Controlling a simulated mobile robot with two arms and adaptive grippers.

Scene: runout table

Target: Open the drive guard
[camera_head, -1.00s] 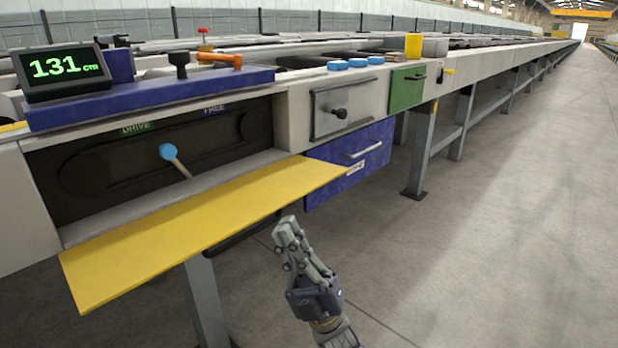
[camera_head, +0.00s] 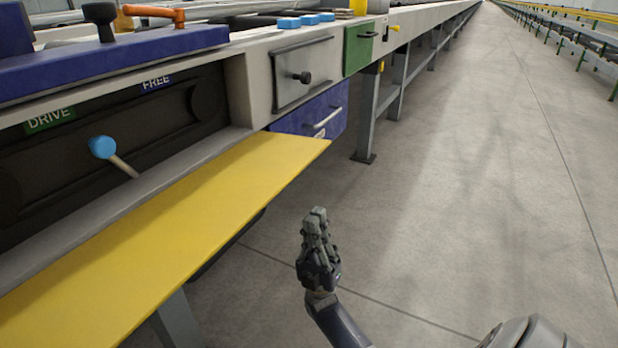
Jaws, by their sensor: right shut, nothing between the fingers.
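The yellow drive guard (camera_head: 195,225) is folded down and juts out from the front of the table like a shelf. Behind it the dark drive recess is uncovered, with a blue-knobbed lever (camera_head: 103,147) under the DRIVE label (camera_head: 49,119) and the FREE label (camera_head: 155,82). My right gripper (camera_head: 317,216) is shut and empty. It is to the right of the guard's outer edge, apart from it, over the floor. My left gripper does not show.
A grey panel with a black knob (camera_head: 302,77), a blue drawer (camera_head: 312,112) and a green door (camera_head: 358,48) are right of the recess. An orange-handled item (camera_head: 153,13) is on the blue top. The floor (camera_head: 470,170) to the right is clear.

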